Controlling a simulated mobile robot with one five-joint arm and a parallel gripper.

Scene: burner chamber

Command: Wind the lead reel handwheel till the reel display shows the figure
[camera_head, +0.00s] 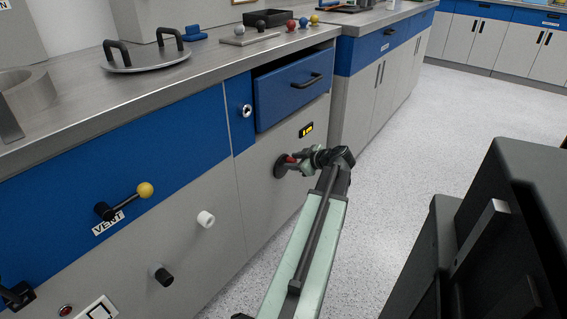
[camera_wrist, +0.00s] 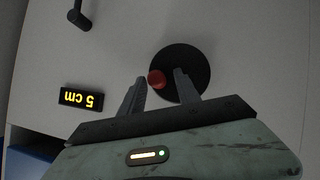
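The reel handwheel is a dark round disc (camera_wrist: 196,62) with a red knob (camera_wrist: 157,80) on the grey cabinet front. In the head view the handwheel (camera_head: 280,166) is partly hidden by my gripper (camera_head: 300,160). In the wrist view my gripper (camera_wrist: 159,77) is open, with the red knob between its fingertips, closer to the left finger. A gap shows between the knob and the right finger. In the head view the display (camera_head: 306,130) sits above the handwheel.
A blue drawer (camera_head: 290,91) stands partly open above the display. A yellow-knobbed lever (camera_head: 145,190) by a VENT label, a white knob (camera_head: 206,219) and a black knob (camera_head: 161,275) stick out at left. The floor (camera_head: 440,130) to the right is clear.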

